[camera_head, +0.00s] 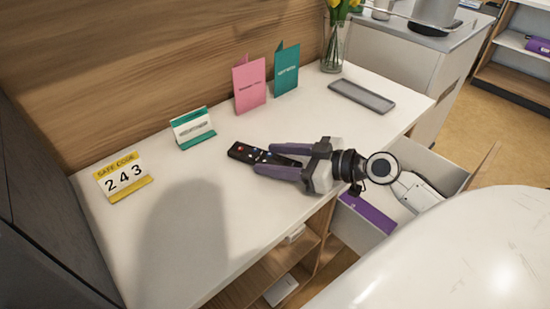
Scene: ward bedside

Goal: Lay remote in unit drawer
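The black remote (240,151) with small coloured buttons lies on the white top of the bedside unit (240,215). My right gripper (264,159) reaches in from the right, low over the top. Its two purple fingers lie on either side of the remote's right part, apart from each other. A gap seems to show beside the remote, and the remote appears to rest on the surface. The unit drawer (445,172) is pulled open below the right edge, partly hidden by my arm. My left gripper is out of view.
A yellow-white number sign (123,178), a green-white card (193,128), a pink card (249,84), a teal card (286,70) and a flower vase (333,48) stand along the back. A grey tray (361,96) lies at the right. The front left top is clear.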

